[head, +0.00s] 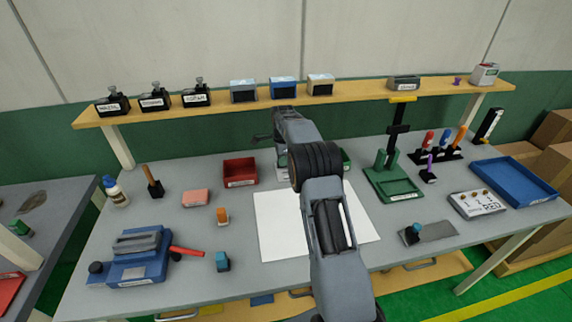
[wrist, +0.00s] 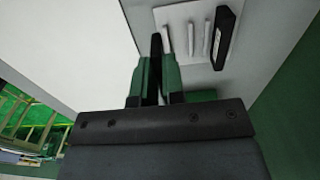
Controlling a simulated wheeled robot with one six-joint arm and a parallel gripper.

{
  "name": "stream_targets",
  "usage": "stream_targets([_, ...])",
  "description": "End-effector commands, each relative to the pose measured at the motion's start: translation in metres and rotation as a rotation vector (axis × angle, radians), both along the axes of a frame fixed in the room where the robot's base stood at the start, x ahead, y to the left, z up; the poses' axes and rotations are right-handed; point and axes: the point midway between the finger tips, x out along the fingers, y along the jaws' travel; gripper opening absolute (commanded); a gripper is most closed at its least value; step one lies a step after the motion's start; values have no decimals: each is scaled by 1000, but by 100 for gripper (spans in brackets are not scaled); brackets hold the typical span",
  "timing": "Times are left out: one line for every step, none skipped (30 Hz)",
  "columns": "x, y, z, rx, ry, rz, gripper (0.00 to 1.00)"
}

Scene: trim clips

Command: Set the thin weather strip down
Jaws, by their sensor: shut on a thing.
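In the wrist view my gripper (wrist: 155,64) has its green fingers closed around a thin black strip (wrist: 156,44), which I take to be the weather strip. The strip's end sticks out past the fingertips. Just beyond it and to the right is a pale plate (wrist: 181,15) with several thin whitish strips or ridges on it. I cannot tell whether the held strip touches the plate. In the head view my arm hides the gripper and the strip.
A black labelled block (wrist: 223,38) stands at the plate's right side. On the bench are a white sheet (head: 275,225), a red bin (head: 240,172), a green stand (head: 392,184) and a blue tray (head: 512,184). A shelf (head: 220,107) with small boxes runs along the back.

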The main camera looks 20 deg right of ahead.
Motion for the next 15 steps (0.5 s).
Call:
stream_targets([4,-4,-6,0,1,-1,0])
stream_targets([7,-7,-9,0,0,0,0])
stream_targets([9,-9,-14,0,-1,1,0])
stream_targets([11,-10,-17,0,-2,1,0])
stream_targets([12,-12,-19,0,-1,1,0])
stream_targets([14,-13,-21,0,-2,2,0])
stream_targets([15,-14,-23,0,-2,2,0])
stream_targets([15,-14,-24,0,-2,2,0])
stream_targets([16,-15,-25,0,-2,2,0])
stream_targets([16,-15,-25,-1,-3,2,0])
stream_targets([16,-16,-26,-1,-3,2,0])
stream_targets([17,-16,-27,-1,-3,2,0])
stream_targets([17,-17,-28,-1,-3,1,0])
stream_targets([18,-18,-30,0,-2,1,0])
stream_targets([19,-19,-32,0,-1,1,0])
